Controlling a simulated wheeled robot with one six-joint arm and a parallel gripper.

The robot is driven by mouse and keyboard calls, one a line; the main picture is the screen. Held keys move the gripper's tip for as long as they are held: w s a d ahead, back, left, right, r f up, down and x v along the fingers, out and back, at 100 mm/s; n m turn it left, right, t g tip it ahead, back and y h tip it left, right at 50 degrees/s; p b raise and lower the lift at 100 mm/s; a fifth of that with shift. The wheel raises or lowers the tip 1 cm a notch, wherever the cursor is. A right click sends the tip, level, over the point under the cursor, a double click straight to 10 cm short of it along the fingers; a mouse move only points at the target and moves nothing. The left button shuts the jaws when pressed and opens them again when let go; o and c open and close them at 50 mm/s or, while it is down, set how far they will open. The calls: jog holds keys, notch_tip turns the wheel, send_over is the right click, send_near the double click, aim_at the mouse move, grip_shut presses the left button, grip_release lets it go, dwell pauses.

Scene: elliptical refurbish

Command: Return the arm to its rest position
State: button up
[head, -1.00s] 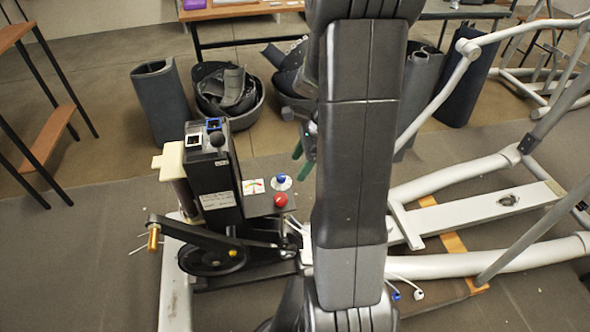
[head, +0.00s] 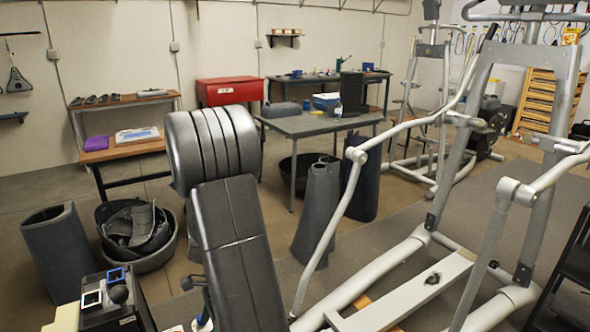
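My arm (head: 235,240) rises in front of the camera at the lower middle, with a large ribbed joint at its top. My gripper is not visible in the head view, so its fingers and anything in them are hidden. The elliptical machine (head: 400,300) with its grey tubes and white rail stands to the right of my arm.
A grey table (head: 318,124) stands behind my arm, with a red cabinet (head: 230,91) beyond it. A black tub (head: 150,255) of curved covers and an upright dark cover (head: 62,250) stand on the left floor. Another elliptical (head: 425,150) stands further back.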

jog(key=x, duration=0.5)
jog(key=shift+b, duration=0.3)
jog(key=shift+d+r, duration=0.1)
jog(key=shift+r, duration=0.1)
jog(key=p+v, duration=0.2)
jog(key=v, duration=1.1)
jog(key=b+x, duration=0.2)
jog(key=x, duration=1.2)
jog(key=shift+w, duration=0.1)
jog(key=n+b, duration=0.2)
jog(key=n+g+h+b, duration=0.1)
jog(key=n+b, duration=0.1)
jog(key=n, duration=0.1)
jog(key=shift+w+n+h, duration=0.15)
jog(key=shift+n+h, duration=0.15)
jog(key=n, duration=0.1)
jog(key=n+g+b, duration=0.1)
jog(key=shift+r+n+h, duration=0.2)
jog(key=shift+n+h, duration=0.1)
jog(key=shift+h, duration=0.1)
jog(key=p+v, duration=0.2)
jog(key=v, duration=1.1)
jog(key=shift+r+p, duration=0.25)
jog(key=shift+p, duration=0.05)
